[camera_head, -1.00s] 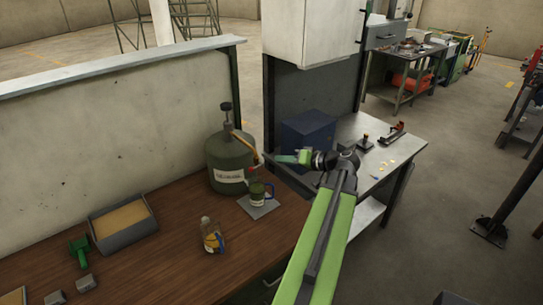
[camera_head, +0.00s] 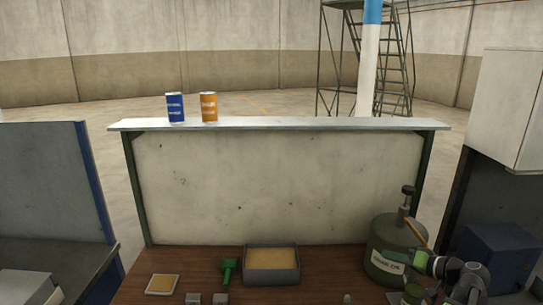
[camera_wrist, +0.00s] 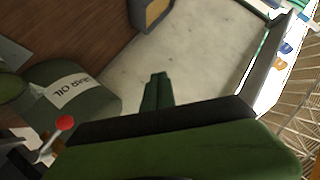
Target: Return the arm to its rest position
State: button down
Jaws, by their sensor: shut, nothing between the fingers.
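My gripper (camera_head: 418,262) is at the lower right of the head view, its green fingers pointing left in front of the oil drum. The arm behind it is folded at the picture's lower right. In the wrist view the green fingers (camera_wrist: 157,92) are together with nothing between them, pointing towards the pale panel. The dark green oil drum (camera_head: 383,243) stands on the bench; it also shows in the wrist view with its label (camera_wrist: 70,93) upside down.
A pale panel (camera_head: 270,185) with a top ledge (camera_head: 300,124) stands behind the wooden bench. A blue can (camera_head: 175,108) and an orange can (camera_head: 209,107) stand on the ledge. A grey tray (camera_head: 272,278) and a green tool (camera_head: 229,270) lie on the bench. A blue box (camera_head: 500,250) is at right.

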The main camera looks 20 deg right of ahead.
jog(key=w+a+f+n+g+y+b, duration=0.15)
jog(key=w+a+f, duration=0.25)
jog(key=a, duration=0.7)
jog(key=w+a+f+n+g+y+b, duration=0.1)
jog(key=w+a+f+n+g, duration=0.25)
jog(key=a, duration=0.85)
jog(key=w+a+f+n+g+y+b, duration=0.15)
jog(key=w+a+f, duration=0.3)
jog(key=a, duration=0.65)
jog(key=s+a+f+n+g+h+b, duration=0.1)
jog(key=s+a+f+g+h, duration=0.15)
jog(key=a+f, duration=0.4)
jog(key=s+a+f+n+g+h+b, duration=0.1)
jog(key=s+a+f+n+g+b, duration=0.15)
jog(key=a, duration=0.65)
jog(key=s+d+f+m+g+h, duration=0.1)
jog(key=s+d+f+m+h, duration=0.1)
jog(key=d+m+h, duration=0.2)
jog(key=d+h, duration=0.1)
jog(key=d, duration=0.1)
jog(key=shift+d+f+m+g+p, duration=0.2)
jog(key=shift+d+m+g+p, duration=0.1)
jog(key=shift+g, duration=0.05)
